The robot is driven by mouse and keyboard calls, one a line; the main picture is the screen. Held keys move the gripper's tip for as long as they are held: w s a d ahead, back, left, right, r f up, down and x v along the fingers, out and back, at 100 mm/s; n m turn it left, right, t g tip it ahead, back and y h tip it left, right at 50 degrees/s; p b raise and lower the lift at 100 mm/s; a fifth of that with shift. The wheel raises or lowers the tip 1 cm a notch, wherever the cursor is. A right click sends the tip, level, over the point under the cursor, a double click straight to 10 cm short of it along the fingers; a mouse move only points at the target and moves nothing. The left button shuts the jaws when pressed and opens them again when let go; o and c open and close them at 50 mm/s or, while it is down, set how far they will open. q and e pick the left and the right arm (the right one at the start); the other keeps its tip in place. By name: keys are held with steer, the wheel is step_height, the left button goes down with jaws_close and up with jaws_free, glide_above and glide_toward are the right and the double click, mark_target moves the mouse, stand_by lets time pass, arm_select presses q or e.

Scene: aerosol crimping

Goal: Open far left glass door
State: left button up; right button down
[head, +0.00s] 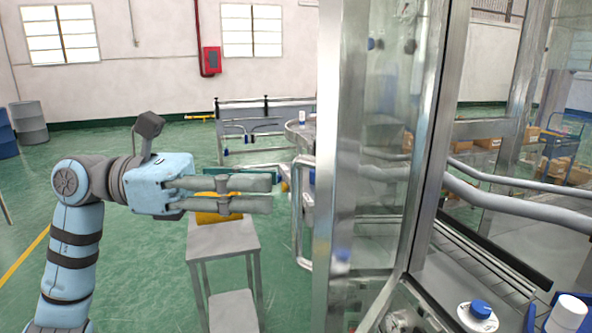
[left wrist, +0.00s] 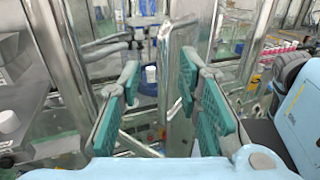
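A tall glass door panel (head: 385,150) in a metal frame stands right of centre in the head view. A bent metal bar handle (head: 298,215) sticks out from the left side of the frame. I cannot tell whether the door is fully closed. My left gripper (head: 277,192) points right, with its fingertips just left of the handle and apparently not touching it. In the left wrist view its teal-padded fingers (left wrist: 159,82) are spread, with nothing held between them. A shiny vertical metal post (left wrist: 178,85) shows beyond the gap. My right gripper is not in view.
A small grey table (head: 225,240) with a yellow object (head: 212,212) stands below and behind my left gripper. Inside the enclosure are thick metal tubes (head: 515,205) and a blue-capped white container (head: 480,310). The green floor at left is largely clear.

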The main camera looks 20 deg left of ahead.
arm_select(q)
steer(key=x, duration=0.5)
steer(key=shift+s+d+p, duration=0.15)
steer(key=shift+d+p, duration=0.05)
steer(key=shift+p, duration=0.2)
jaws_close()
